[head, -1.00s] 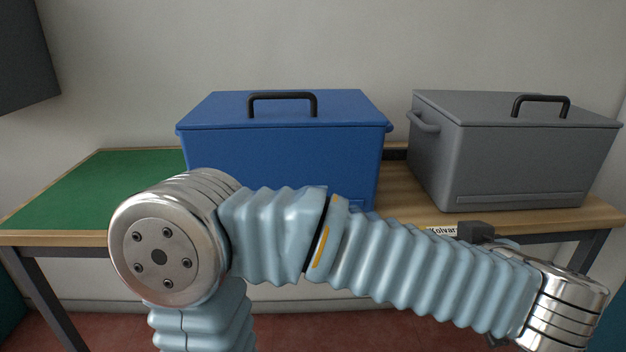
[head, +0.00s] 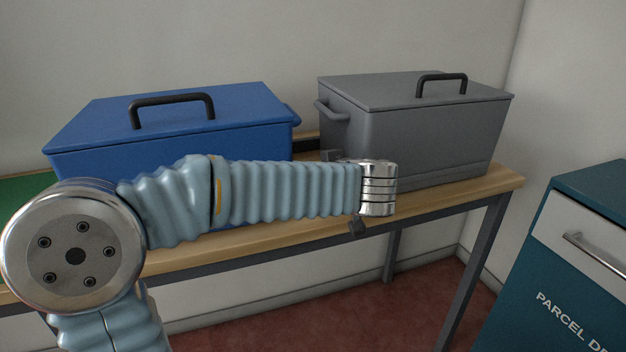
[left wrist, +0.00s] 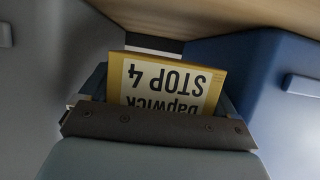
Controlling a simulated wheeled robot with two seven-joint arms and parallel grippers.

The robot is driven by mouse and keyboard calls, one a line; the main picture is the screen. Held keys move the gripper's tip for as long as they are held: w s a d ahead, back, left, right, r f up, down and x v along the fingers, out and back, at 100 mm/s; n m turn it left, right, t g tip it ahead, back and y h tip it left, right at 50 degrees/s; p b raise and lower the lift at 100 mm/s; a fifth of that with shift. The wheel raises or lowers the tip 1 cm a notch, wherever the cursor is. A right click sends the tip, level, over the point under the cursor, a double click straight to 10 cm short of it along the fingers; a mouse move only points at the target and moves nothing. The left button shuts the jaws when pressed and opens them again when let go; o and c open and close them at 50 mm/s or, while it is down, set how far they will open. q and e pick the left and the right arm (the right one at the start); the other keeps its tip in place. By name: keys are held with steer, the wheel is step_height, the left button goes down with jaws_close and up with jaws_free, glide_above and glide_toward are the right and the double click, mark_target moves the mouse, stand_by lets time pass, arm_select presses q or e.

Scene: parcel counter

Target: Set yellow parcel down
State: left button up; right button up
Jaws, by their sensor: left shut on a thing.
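The yellow parcel (left wrist: 168,85) shows in the left wrist view, with a white label reading "Dapwick STOP 4" upside down. My left gripper (left wrist: 160,100) is shut on it, with a dark finger at each side. In that view the parcel lies between the grey box on the left and the blue box on the right. In the head view my left arm reaches across in front of the boxes; its wrist (head: 377,188) is before the grey box, and the parcel and fingers are hidden there. My right gripper is not in view.
A blue lidded box (head: 185,130) and a grey lidded box (head: 420,130) stand on the wooden counter (head: 510,182), with a narrow gap between them. A green mat (head: 25,190) lies at the left. A teal cabinet (head: 590,270) with a white drawer front stands at the right.

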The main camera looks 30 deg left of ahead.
arm_select(q)
steer(key=shift+w+a, duration=1.05)
steer(key=shift+a, duration=0.2)
steer(key=shift+f+b, duration=0.45)
steer(key=shift+f, duration=1.3)
steer(key=shift+f, duration=0.1)
steer(key=o, duration=0.9)
steer(key=shift+c, duration=0.2)
